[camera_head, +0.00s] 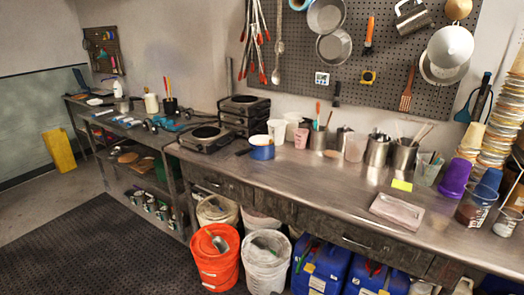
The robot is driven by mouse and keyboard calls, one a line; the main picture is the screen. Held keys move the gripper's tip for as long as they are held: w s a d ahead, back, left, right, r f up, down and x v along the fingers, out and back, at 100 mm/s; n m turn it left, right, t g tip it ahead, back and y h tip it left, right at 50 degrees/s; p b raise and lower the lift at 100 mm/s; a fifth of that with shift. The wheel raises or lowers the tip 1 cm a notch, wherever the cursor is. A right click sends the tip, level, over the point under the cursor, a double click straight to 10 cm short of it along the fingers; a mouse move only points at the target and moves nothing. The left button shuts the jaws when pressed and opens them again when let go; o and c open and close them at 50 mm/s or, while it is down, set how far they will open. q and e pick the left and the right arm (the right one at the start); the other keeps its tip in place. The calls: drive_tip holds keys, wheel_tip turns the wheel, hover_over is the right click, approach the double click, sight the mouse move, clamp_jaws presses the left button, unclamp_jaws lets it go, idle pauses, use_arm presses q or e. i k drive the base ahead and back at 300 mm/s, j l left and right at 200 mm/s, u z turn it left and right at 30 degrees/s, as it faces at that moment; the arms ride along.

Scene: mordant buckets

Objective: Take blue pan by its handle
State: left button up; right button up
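The blue pan (262,153) is small and stands upright on the metal counter (285,182), right of the near hot plate. It has a light rim, and its short brownish handle (243,152) points left toward the hot plate. Neither of my grippers shows in the head view, so I see nothing touching the pan.
A hot plate (206,137) stands left of the pan, with stacked burners (243,112) behind. White tubs (277,128) and a pink cup (301,138) stand close behind and right. Counter in front of the pan is clear. Buckets (215,262) stand below.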

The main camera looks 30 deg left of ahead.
sight(254, 151)
drive_tip(key=j+u, duration=0.1)
drive_tip(key=u, duration=0.4)
drive_tip(key=i+j+u, duration=0.35)
drive_tip(key=i, duration=0.25)
drive_tip(key=i+u, duration=0.35)
drive_tip(key=i, duration=0.75)
